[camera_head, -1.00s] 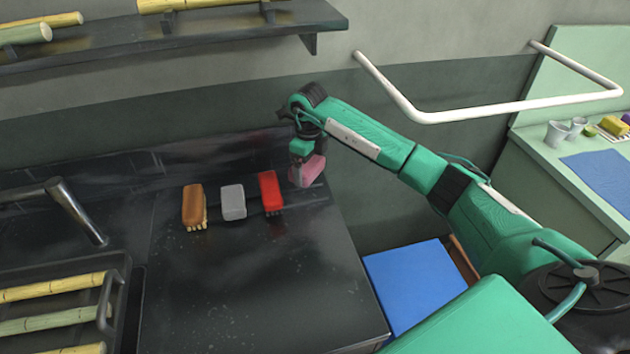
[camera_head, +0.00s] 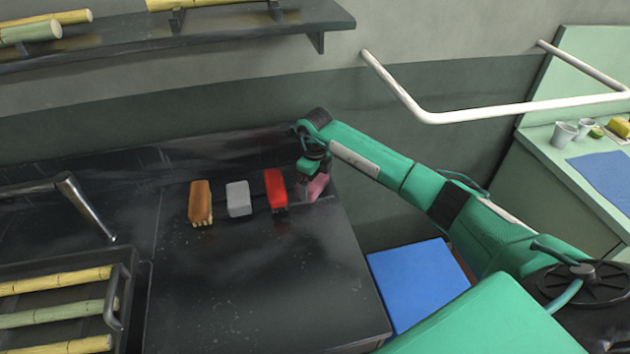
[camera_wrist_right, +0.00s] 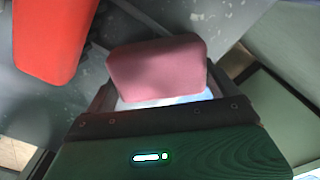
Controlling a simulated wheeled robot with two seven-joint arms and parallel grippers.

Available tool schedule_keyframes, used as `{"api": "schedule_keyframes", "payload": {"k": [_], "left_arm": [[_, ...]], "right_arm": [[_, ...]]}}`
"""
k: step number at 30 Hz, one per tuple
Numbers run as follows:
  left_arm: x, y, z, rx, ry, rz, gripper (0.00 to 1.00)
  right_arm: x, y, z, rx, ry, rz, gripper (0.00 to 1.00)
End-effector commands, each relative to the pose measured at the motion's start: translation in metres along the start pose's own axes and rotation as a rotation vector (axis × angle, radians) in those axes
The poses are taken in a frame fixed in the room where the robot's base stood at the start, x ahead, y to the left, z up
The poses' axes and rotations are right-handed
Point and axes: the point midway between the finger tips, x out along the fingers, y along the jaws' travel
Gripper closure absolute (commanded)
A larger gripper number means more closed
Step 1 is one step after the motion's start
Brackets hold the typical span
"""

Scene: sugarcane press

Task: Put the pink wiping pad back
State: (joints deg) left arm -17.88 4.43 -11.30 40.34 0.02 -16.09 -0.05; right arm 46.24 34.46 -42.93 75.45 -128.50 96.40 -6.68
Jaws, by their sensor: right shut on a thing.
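The pink wiping pad (camera_head: 316,187) is between the fingers of my right gripper (camera_head: 308,186), at the right end of the row of cleaning things on the dark counter. In the right wrist view the pad (camera_wrist_right: 158,68) fills the space between the fingertips, and my right gripper (camera_wrist_right: 155,98) is shut on it. The pad looks tilted in the head view; I cannot tell whether it touches the counter. My left gripper is not in view.
Left of the pad stand a red brush (camera_head: 275,189), a grey block (camera_head: 238,199) and a brown brush (camera_head: 200,203). The dark counter (camera_head: 260,290) is clear in front. A tray with cane (camera_head: 125,300) and a faucet (camera_head: 85,208) are at left. A white rail (camera_head: 430,117) is above my arm.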

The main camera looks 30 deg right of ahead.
Motion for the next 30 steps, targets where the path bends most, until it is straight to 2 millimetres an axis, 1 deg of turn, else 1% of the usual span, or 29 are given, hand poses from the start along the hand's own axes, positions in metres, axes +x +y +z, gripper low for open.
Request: {"api": "schedule_keyframes", "payload": {"k": [6,9,10,11,17,20,22,23,24,25,30], "left_arm": [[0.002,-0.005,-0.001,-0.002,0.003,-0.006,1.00],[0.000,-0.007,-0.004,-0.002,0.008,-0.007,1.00],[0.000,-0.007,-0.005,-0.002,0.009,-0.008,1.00],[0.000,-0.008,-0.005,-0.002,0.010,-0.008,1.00],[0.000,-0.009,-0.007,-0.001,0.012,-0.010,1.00],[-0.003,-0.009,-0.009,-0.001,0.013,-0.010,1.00],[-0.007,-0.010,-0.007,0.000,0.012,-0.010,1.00],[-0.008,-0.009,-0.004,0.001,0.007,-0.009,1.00],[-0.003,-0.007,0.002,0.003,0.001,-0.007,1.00],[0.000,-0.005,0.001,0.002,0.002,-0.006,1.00],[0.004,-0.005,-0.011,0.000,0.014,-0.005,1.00]], "right_arm": [[0.006,0.000,0.000,0.000,0.000,-0.001,0.31],[0.005,0.000,0.000,0.000,-0.001,-0.001,0.31],[0.006,0.000,0.000,0.000,-0.001,-0.001,0.04],[0.006,0.000,0.000,0.000,-0.001,0.000,0.00],[0.005,0.000,0.000,0.000,0.000,0.000,0.00],[0.001,0.000,0.000,0.000,-0.001,0.000,0.00],[-0.005,0.000,0.000,0.000,-0.001,0.001,0.00],[-0.009,0.000,0.000,0.000,-0.001,0.001,0.00],[-0.013,-0.001,0.001,0.001,-0.003,-0.001,0.00],[-0.017,-0.001,0.001,0.000,-0.004,-0.003,0.00],[-0.049,-0.001,0.001,0.000,-0.004,-0.003,0.00]]}}
